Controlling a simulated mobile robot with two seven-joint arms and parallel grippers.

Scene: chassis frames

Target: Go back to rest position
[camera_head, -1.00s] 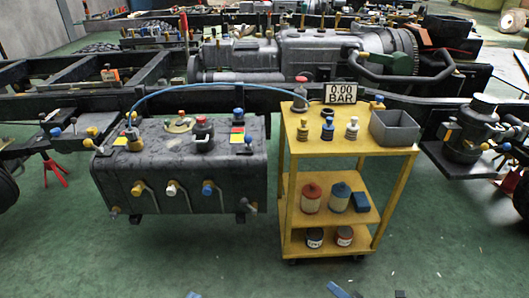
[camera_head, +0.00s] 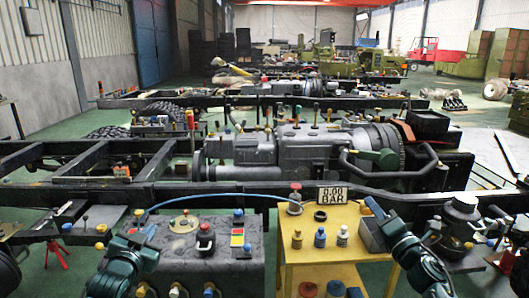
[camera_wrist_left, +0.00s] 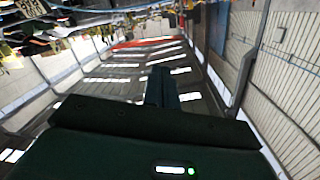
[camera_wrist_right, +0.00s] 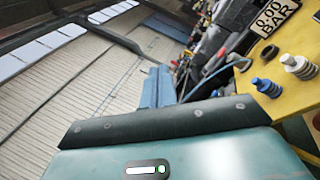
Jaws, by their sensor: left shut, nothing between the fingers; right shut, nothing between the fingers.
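My left gripper (camera_head: 149,230) is at the lower left in the head view, in front of the left part of the dark grey tank (camera_head: 225,270). Its fingers are together with nothing between them; they also show in the left wrist view (camera_wrist_left: 160,88), pointing toward the hall's roof and wall. My right gripper (camera_head: 373,206) is at the lower right, in front of the grey bin (camera_head: 371,236) on the yellow cart (camera_head: 320,252). It is shut and empty, and its fingers show in the right wrist view (camera_wrist_right: 157,88). Neither gripper visibly touches anything.
The cart top carries a "0.00 BAR" display (camera_head: 332,195) and several small fittings. A blue hose (camera_head: 220,196) arches from the tank to the cart. A black chassis frame (camera_head: 120,190) with an engine and gearbox (camera_head: 295,150) lies behind. Green floor shows between the frames.

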